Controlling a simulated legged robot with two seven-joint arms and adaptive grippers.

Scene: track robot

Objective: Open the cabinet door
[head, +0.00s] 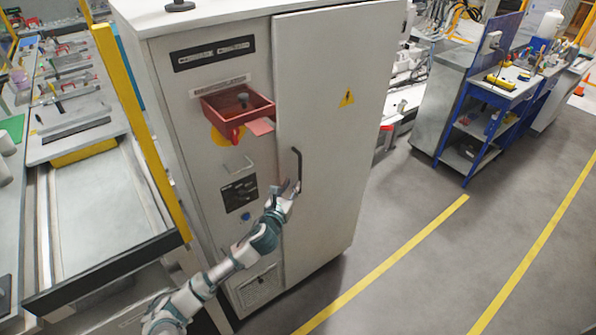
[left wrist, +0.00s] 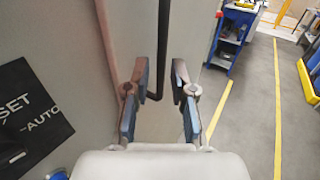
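The tall light-grey cabinet (head: 215,150) stands in the middle of the head view. Its door (head: 330,110) has a yellow warning triangle and looks closed. A dark vertical handle (head: 298,163) sits near the door's left edge. My left gripper (head: 291,187) is at the lower end of this handle. In the left wrist view the fingers of my left gripper (left wrist: 158,95) are spread apart. The dark handle (left wrist: 163,45) shows between them, with its lower end near the fingertips. I cannot tell whether either finger touches it. My right gripper is not in view.
A red tray (head: 238,103) juts from the panel left of the door, above a switch plate (head: 240,193). A yellow post (head: 140,130) and a workbench (head: 95,200) stand at the left. A blue cart (head: 490,115) stands at the right. The floor (head: 430,250) right of the cabinet is clear.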

